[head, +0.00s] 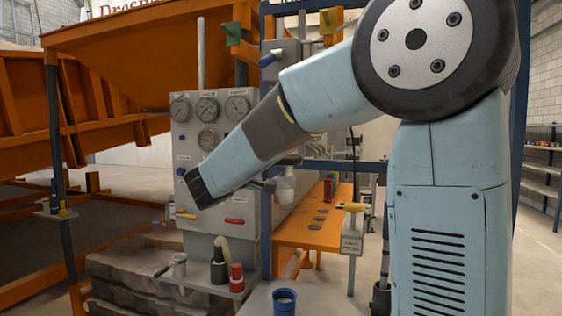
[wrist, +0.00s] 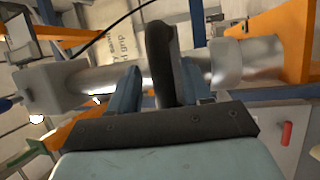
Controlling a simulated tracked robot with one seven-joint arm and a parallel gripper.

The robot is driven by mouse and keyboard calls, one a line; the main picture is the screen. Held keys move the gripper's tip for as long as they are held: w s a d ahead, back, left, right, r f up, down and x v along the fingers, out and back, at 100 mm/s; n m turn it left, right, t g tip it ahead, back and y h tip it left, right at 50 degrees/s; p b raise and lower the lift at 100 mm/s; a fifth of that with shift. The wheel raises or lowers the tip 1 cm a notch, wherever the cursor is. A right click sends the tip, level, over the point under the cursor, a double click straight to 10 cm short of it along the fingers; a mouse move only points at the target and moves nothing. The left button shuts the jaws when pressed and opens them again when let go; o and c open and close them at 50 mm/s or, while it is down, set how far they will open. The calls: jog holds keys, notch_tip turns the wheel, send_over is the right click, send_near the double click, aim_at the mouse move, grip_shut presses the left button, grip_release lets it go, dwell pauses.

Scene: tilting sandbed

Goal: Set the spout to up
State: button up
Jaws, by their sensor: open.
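My gripper (wrist: 160,68) is open. In the wrist view its two blue-grey fingers stand apart, with a dark curved bar (wrist: 163,50) upright between them. I cannot tell whether the fingers touch the bar, or whether it is the spout. Behind it lies a metallic cylinder (wrist: 95,82) with pale end fittings. In the head view the dark end of my arm is in front of the grey gauge panel (head: 208,140), and the fingers are hidden. A pale curved neck (head: 222,246) rises from a black base on the low shelf; I cannot tell whether this is the spout.
The panel carries several gauges, a yellow handle (head: 185,216) and a red handle (head: 234,221). An orange table (head: 300,232) is behind, and the orange sandbed (head: 140,55) fills the left.

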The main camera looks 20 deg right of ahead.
jog(key=v, duration=1.3)
jog(key=shift+s+a, duration=0.25)
jog(key=shift+f, duration=0.1)
jog(key=s+d+f+m+g+y, duration=0.1)
jog(key=s+d+f+g+y, duration=0.25)
jog(key=d, duration=0.45)
jog(key=s+d+f+g+y, duration=0.2)
jog(key=s+d+f+g, duration=0.15)
jog(key=d, duration=0.45)
jog(key=s+f+m+t+y, duration=0.1)
jog(key=s+f+m+y, duration=0.1)
jog(key=s+f+y, duration=0.2)
jog(key=s+f+m+y, duration=0.2)
jog(key=s+f+y, duration=0.2)
jog(key=s+y, duration=0.3)
jog(key=shift+s+a+f+m+t, duration=0.25)
jog(key=shift+s+m+t, duration=0.15)
jog(key=shift+s, duration=0.85)
